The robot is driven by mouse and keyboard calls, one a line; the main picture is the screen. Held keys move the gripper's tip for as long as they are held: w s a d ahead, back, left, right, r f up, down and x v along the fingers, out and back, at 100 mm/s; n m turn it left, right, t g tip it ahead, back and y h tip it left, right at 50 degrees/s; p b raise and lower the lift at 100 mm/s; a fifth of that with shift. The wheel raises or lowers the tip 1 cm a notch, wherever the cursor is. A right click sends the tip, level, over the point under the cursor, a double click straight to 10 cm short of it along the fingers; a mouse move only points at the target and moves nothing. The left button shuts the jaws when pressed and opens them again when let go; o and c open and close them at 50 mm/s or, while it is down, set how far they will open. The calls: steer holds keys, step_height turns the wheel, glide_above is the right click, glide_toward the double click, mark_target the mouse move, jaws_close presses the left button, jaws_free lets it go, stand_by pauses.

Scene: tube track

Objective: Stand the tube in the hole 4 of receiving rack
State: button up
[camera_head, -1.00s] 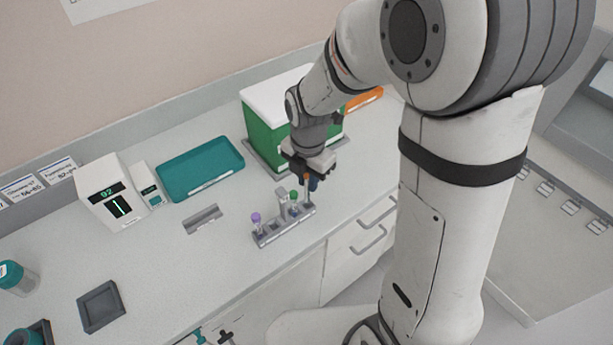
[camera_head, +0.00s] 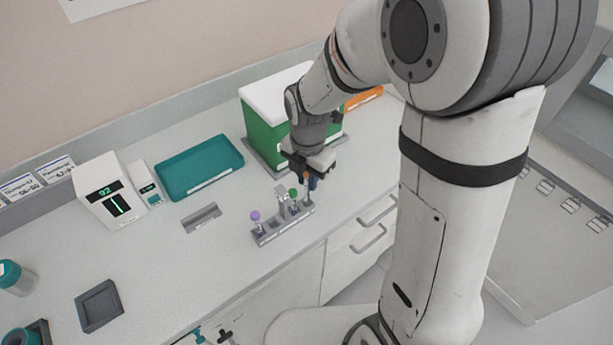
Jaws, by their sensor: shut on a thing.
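The grey receiving rack (camera_head: 283,229) stands on the bench near its front edge, running from lower left to upper right. A purple-capped tube (camera_head: 256,219) stands toward its left end. A green-capped tube (camera_head: 293,196) stands right of the middle. The fingers partly hide the held tube. I cannot tell whether its lower end is inside a hole. The hole numbers are too small to read.
Behind my gripper is a green box (camera_head: 266,133) with a white lid. A teal tray (camera_head: 200,168), a small grey holder (camera_head: 201,218) and a white display device (camera_head: 108,194) stand to the left. A dark square pad (camera_head: 99,306) lies at front left. Bare bench lies left of the rack.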

steer(key=shift+f+b, duration=0.35)
stand_by(0.3)
steer(key=shift+f+b, duration=0.4)
steer(key=shift+f, duration=0.05)
steer(key=shift+f, duration=0.15)
steer(key=shift+f+b, duration=0.5)
steer(key=shift+b, duration=0.05)
steer(key=o, duration=0.8)
steer(key=shift+r, duration=0.15)
step_height(320, 180, up, 8)
steer(key=shift+s+f+b, duration=0.1)
steer(key=shift+f+b, duration=0.1)
steer(key=shift+b, duration=0.15)
